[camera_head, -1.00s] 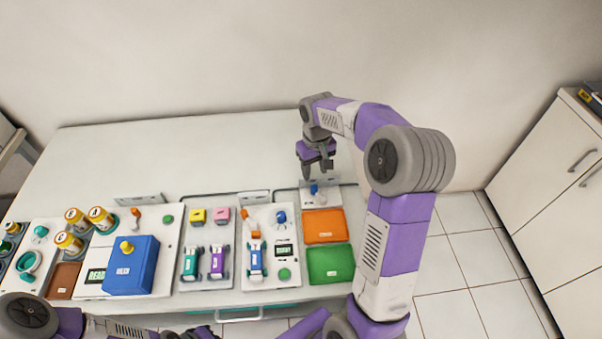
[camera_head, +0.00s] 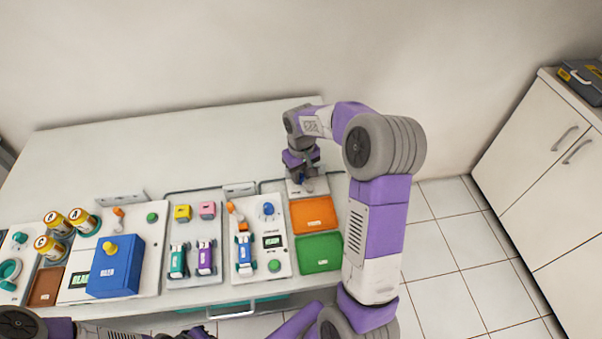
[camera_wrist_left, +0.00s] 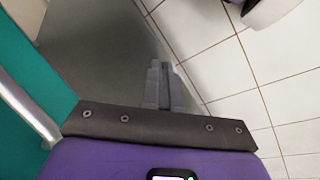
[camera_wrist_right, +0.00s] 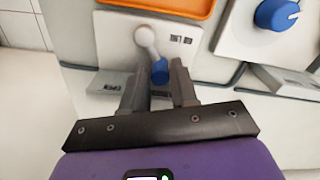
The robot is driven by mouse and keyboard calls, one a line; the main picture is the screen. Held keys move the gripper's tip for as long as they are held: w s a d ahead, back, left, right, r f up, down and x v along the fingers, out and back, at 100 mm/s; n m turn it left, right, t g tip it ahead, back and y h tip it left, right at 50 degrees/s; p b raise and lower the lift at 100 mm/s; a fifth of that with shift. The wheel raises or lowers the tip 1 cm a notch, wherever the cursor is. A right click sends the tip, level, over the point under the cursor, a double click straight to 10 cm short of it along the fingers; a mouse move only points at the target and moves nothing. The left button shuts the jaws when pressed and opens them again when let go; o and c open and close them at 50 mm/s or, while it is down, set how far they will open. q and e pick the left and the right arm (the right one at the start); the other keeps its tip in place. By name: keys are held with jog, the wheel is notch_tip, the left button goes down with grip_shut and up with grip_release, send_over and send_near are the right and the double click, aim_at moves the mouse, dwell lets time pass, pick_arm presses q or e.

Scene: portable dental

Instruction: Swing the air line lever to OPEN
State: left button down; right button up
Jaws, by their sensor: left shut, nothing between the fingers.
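The air line lever (camera_wrist_right: 150,47) is on a white plate (camera_wrist_right: 110,50) in the right wrist view. It has a light grey pivot and arm and a blue tip (camera_wrist_right: 160,71). My right gripper (camera_wrist_right: 160,73) is open, with the blue tip showing in the gap between its fingers. I cannot tell whether either finger touches it. In the head view my right gripper (camera_head: 305,180) is down at the plate and hides part of the lever. My left gripper (camera_wrist_left: 165,70) is shut and empty, off the table's front side above the floor.
An orange tray (camera_head: 314,214) and a green tray (camera_head: 318,252) lie in front of the plate. A panel with a blue knob (camera_head: 267,209) stands beside them. A blue box (camera_head: 117,268) and several yellow jars are farther left. The table's back is clear.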

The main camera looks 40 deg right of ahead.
grip_shut()
jog(key=shift+d, duration=0.1)
jog(key=m, duration=0.1)
jog(key=d+m+p, duration=0.1)
jog(key=m, duration=0.1)
jog(key=shift+r+p, duration=0.1)
jog(key=shift+p, duration=0.2)
jog(key=shift+s+d+m+p, duration=0.1)
jog(key=shift+d+m+p, duration=0.15)
jog(key=shift+m, duration=0.45)
jog(key=shift+d+m+p, duration=0.1)
jog(key=shift+m+p, duration=0.1)
jog(key=shift+m, duration=0.5)
jog(key=shift+o, duration=2.1)
grip_release()
